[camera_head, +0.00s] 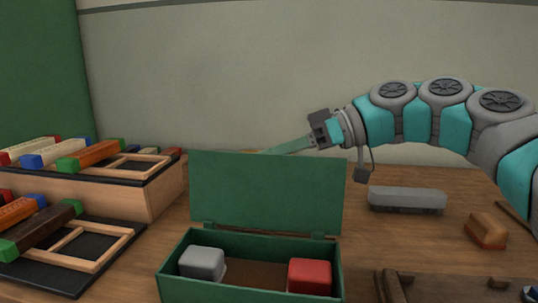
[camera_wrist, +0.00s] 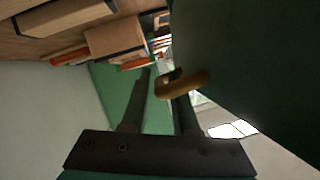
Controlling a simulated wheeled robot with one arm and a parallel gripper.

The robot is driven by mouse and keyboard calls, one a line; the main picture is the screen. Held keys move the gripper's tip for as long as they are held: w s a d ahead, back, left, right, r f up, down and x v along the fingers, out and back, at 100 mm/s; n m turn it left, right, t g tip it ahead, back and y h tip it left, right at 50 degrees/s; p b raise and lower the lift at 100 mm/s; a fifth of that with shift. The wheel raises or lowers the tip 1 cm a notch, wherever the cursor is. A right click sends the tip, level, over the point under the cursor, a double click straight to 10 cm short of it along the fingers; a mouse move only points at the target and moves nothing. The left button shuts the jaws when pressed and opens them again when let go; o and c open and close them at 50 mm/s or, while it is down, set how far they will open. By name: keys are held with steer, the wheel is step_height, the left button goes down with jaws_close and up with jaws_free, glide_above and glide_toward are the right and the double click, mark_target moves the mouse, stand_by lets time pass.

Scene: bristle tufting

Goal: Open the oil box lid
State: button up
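The green oil box (camera_head: 250,287) stands at the front centre with its lid (camera_head: 265,190) raised roughly upright on its back hinges. A grey block (camera_head: 202,264) and a red block (camera_head: 310,275) lie inside. My gripper (camera_head: 272,151) reaches in from the right at the lid's top edge, its tips partly hidden behind it. In the wrist view, the two fingers of my gripper (camera_wrist: 160,88) stand apart with a gap between them. A brown tab (camera_wrist: 185,84) lies across the right finger's tip, beside the dark green lid (camera_wrist: 245,65). I cannot tell whether they touch.
Wooden racks (camera_head: 150,195) with coloured bars stand at the left. A grey bar (camera_head: 407,199) and an orange-brown block (camera_head: 487,230) lie at the right. A dark wooden tray (camera_head: 450,288) is at the front right. A pale wall (camera_head: 260,70) stands behind.

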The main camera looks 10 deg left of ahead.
steer(key=s+v, duration=0.1)
steer(key=v, duration=0.6)
steer(key=shift+w+d, duration=0.4)
steer(key=shift+w, duration=0.1)
steer(key=shift+r, duration=0.15)
steer(key=shift+d, duration=0.1)
